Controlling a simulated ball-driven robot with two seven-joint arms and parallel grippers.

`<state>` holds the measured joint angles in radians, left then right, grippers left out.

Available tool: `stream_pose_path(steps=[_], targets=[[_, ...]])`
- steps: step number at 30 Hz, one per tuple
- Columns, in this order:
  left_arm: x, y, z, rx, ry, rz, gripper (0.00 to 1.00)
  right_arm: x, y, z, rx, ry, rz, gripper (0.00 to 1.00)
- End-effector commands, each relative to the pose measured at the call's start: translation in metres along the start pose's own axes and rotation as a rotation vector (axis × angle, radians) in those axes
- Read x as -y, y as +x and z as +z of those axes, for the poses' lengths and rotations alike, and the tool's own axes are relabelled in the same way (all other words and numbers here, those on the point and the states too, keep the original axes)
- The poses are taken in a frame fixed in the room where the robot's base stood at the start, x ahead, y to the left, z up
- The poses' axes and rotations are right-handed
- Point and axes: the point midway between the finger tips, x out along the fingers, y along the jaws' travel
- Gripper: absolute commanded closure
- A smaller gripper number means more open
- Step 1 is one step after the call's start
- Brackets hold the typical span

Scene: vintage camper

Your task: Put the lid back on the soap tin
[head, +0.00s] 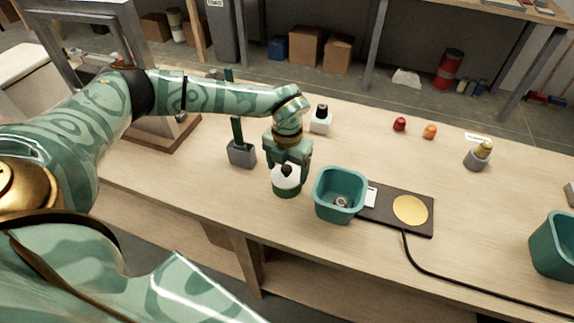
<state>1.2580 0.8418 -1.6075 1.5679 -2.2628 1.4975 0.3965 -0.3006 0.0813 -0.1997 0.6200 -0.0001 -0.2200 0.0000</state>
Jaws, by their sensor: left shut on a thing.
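My left gripper (287,168) comes in from the left and points down, shut on the dark knob of a white lid (287,181). The lid is directly over the round green soap tin (287,192), near the front edge of the wooden counter. From this angle I cannot tell whether the lid is seated or slightly above the rim. The tin's inside is hidden by the lid. My right gripper is not in view.
A teal square bin (322,207) stands just right of the tin, beside a black hot plate (425,222) with a cable. A grey holder (241,156) stands left of the gripper, and a white bottle (321,124) behind it.

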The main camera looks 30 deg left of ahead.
Motion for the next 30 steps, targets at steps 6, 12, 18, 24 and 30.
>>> stream_pose_path(steps=[6, 12, 18, 24, 30], targets=[[0.0000, 0.0007, 0.0000, 0.000, 0.000, 0.000, 0.47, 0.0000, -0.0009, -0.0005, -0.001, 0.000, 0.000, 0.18], [-0.0001, 0.0007, 0.0000, 0.000, 0.000, 0.000, 0.47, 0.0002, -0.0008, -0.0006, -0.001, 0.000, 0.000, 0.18], [-0.0002, 0.0001, 0.0001, 0.000, 0.000, 0.000, 0.47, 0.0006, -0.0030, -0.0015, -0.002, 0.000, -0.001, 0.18], [-0.0005, 0.0002, 0.0005, 0.001, -0.001, 0.000, 0.47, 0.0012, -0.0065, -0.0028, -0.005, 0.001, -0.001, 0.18], [-0.0005, 0.0011, 0.0005, 0.001, 0.000, 0.000, 0.47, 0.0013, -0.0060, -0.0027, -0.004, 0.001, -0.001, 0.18]])
